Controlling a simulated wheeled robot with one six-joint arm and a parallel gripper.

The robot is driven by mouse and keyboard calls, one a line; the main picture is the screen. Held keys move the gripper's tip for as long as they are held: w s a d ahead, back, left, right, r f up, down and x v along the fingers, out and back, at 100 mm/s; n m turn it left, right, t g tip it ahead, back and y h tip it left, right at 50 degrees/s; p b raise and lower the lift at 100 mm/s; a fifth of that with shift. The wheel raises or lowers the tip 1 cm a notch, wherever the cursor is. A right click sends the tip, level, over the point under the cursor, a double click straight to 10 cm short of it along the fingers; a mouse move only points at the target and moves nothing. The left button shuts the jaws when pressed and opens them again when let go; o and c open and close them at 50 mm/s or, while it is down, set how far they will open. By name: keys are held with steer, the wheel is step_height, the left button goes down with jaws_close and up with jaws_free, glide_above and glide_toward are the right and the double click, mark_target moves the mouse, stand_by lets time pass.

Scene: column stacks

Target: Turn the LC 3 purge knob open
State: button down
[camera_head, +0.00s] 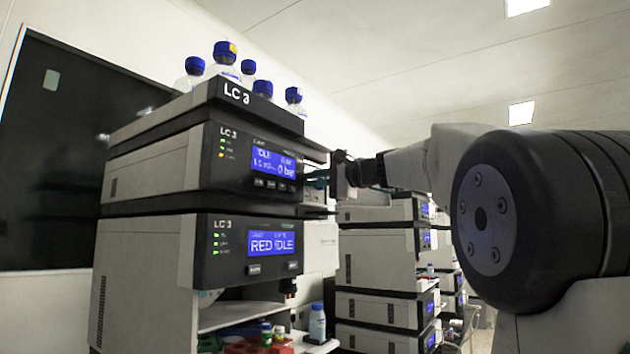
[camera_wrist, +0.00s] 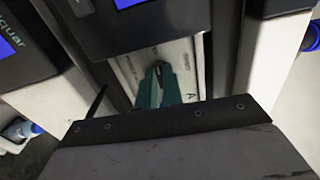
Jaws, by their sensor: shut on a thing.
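The LC 3 stack (camera_head: 150,165) stands left of centre in the head view, with a black front panel and a lit blue display (camera_head: 272,163). My gripper (camera_head: 317,175) reaches in from the right to the front of its upper module, just right of the display. In the wrist view my gripper's teal fingers (camera_wrist: 158,84) are close together on a small dark knob (camera_wrist: 157,68) in front of a pale panel. The fingers hide most of the knob, and I cannot read its turned position. The knob is hidden in the head view.
Blue-capped bottles (camera_head: 225,62) stand on top of the LC 3 stack. The lower module (camera_head: 245,250) has its own blue display. An open shelf below holds a red rack (camera_head: 255,347) and a bottle (camera_head: 317,322). More stacks (camera_head: 380,262) stand behind, to the right.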

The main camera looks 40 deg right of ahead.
steer(key=c, duration=1.5)
jaws_free()
steer(key=shift+c, duration=0.2)
steer(key=shift+s, duration=0.1)
steer(key=v, duration=0.7)
steer(key=shift+s+d, duration=0.15)
steer(key=shift+s, duration=0.15)
